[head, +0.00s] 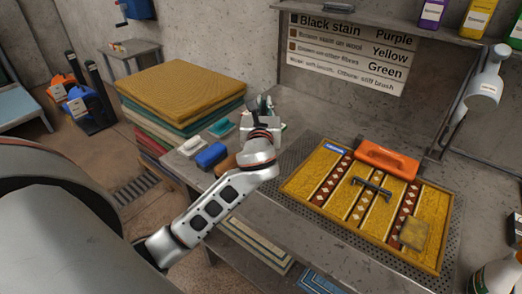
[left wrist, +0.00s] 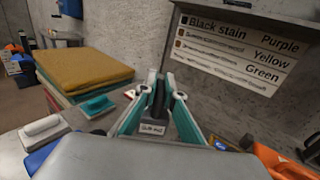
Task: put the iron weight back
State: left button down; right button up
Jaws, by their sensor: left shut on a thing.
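My left gripper (head: 263,108) is shut on a dark thing with a small pale label, which I take to be the iron weight (left wrist: 152,128). In the left wrist view it sits between the two teal-padded fingers of the gripper (left wrist: 158,98); the label is too small to read surely. In the head view the gripper largely hides it, above the back left part of the metal table (head: 300,150). I cannot tell whether the weight touches the table. My right gripper is not in view.
A patterned yellow rug (head: 330,185) lies on the table, with an orange tool (head: 388,160) and a dark H-shaped piece (head: 372,187) on it. Several brushes, one blue (head: 211,155), lie left of the gripper. Folded rugs (head: 180,85) are stacked beyond. A lamp (head: 487,80) stands right.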

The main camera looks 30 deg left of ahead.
pick_arm(q)
jog(key=w+a+r+n+g+y, duration=0.2)
jog(key=w+a+r+y, duration=0.1)
jog(key=w+a+r, duration=0.15)
jog(key=shift+w+a+f+b, duration=0.15)
jog(key=shift+f+b, duration=0.4)
jog(key=shift+f, duration=2.65)
jog(key=shift+w+d+f+b, duration=0.1)
jog(key=shift+w+f+b, duration=0.3)
jog(key=shift+f, duration=2.85)
jog(key=shift+w+a+f+b, duration=0.1)
jog(key=shift+f+b, duration=0.55)
jog(key=shift+f, duration=2.55)
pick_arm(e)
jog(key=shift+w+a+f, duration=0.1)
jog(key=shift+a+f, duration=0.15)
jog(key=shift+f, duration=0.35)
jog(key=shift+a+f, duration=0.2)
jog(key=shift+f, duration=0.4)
pick_arm(q)
jog(key=c, duration=2.5)
grip_release()
jog(key=shift+f, duration=0.25)
jog(key=o, duration=0.3)
jog(key=shift+s, duration=0.1)
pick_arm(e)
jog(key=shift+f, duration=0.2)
pick_arm(q)
jog(key=shift+o, duration=0.2)
jog(key=shift+r, duration=0.1)
